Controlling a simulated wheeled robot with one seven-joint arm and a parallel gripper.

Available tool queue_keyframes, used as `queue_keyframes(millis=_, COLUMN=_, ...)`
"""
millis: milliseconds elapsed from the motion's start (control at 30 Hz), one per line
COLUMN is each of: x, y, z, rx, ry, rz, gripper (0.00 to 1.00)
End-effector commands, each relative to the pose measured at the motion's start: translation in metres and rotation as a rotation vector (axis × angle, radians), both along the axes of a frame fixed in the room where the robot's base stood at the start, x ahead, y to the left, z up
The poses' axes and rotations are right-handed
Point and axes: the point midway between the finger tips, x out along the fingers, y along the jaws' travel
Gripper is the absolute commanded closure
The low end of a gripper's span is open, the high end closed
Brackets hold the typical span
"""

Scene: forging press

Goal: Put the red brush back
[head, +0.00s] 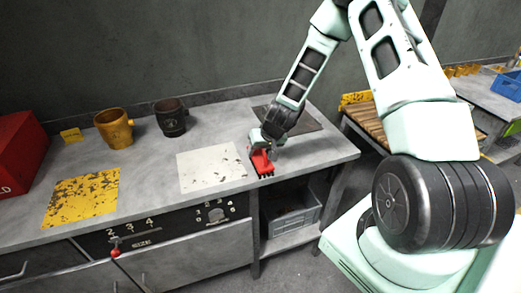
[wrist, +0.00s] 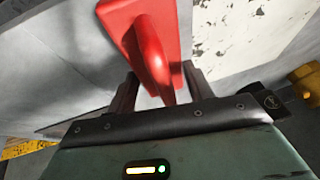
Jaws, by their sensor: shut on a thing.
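The red brush (head: 262,164) is at the right part of the grey workbench, just right of the white worn plate. My gripper (head: 265,146) is shut on it from above. In the wrist view the brush (wrist: 148,40) has a flat red body and a rounded handle, and the handle lies between the two fingers of my gripper (wrist: 158,90). The brush is at or close to the bench top; I cannot tell whether it touches. Its underside is mostly hidden.
A white worn plate (head: 211,166) and a yellow worn plate (head: 81,196) lie on the workbench (head: 150,168). A yellow mug (head: 115,129) and a dark mug (head: 171,118) stand behind. A dark plate (head: 300,117) lies behind my gripper. A red box (head: 17,150) stands far left.

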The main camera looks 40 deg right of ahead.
Motion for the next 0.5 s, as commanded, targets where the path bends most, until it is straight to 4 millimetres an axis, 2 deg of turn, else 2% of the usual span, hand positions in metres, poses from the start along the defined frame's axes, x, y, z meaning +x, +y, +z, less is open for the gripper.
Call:
queue_keyframes(millis=300, x=0.0005, y=-0.0001, z=-0.0034, rx=-0.001, ry=-0.002, rz=0.001, gripper=0.69)
queue_keyframes(millis=333, x=0.0004, y=-0.0002, z=-0.0021, rx=-0.001, ry=-0.001, rz=0.002, gripper=0.4)
queue_keyframes(millis=367, x=0.0004, y=-0.0002, z=-0.0018, rx=-0.001, ry=-0.001, rz=0.001, gripper=0.31)
queue_keyframes(millis=400, x=0.0003, y=-0.0002, z=-0.0017, rx=-0.001, ry=-0.001, rz=0.001, gripper=0.26)
queue_keyframes(millis=500, x=0.0003, y=-0.0002, z=-0.0017, rx=-0.001, ry=-0.001, rz=0.001, gripper=0.26)
